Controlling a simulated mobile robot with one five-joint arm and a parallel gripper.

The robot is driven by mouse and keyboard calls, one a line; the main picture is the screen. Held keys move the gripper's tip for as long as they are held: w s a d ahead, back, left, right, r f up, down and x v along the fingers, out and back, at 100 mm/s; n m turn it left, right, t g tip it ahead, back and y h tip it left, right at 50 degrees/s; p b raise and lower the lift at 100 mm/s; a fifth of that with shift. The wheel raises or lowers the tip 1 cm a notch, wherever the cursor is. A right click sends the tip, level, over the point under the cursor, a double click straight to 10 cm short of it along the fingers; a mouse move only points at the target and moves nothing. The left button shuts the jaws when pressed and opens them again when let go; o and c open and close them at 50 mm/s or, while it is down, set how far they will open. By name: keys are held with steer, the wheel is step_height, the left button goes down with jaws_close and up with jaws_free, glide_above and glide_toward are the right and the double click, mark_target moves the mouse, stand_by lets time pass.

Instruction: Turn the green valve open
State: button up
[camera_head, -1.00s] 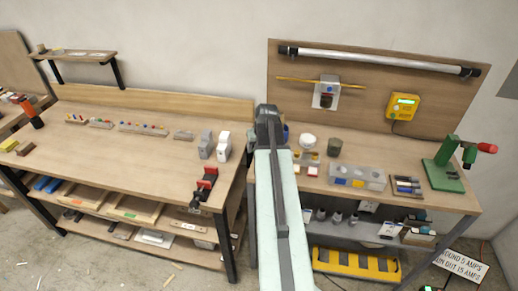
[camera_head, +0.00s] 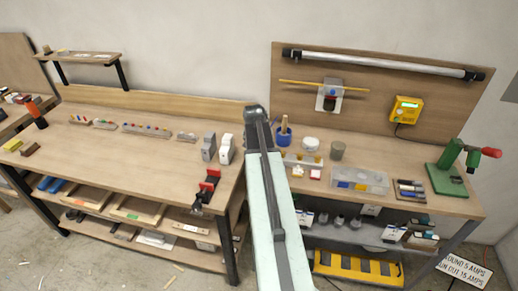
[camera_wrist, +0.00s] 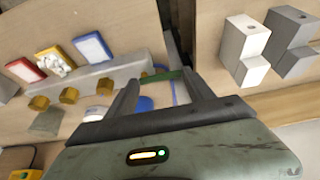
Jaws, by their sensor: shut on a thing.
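The green valve handle (camera_wrist: 164,76) shows in the wrist view as a short green bar between my fingers. My gripper (camera_wrist: 160,76) is shut on it. The handle is beside the end of a grey block (camera_wrist: 120,70) with several brass hexagonal fittings (camera_wrist: 70,95). Part of the handle is hidden by my fingers, so its exact angle is hard to tell. In the head view my own arm hides the valve and the gripper's fingertips.
A blue cup with wooden handles (camera_head: 284,136) stands right of my arm. Two grey-white blocks (camera_head: 217,149) and a red-and-black clamp (camera_head: 206,188) are to the left. A clear case (camera_head: 360,180) and a green press (camera_head: 450,170) stand on the right bench.

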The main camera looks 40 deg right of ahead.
steer(key=shift+s+d, duration=0.1)
steer(key=shift+d, duration=0.05)
steer(key=o, duration=1.4)
steer(key=p+v, duration=0.7)
steer(key=v, duration=0.1)
steer(key=shift+f, duration=0.1)
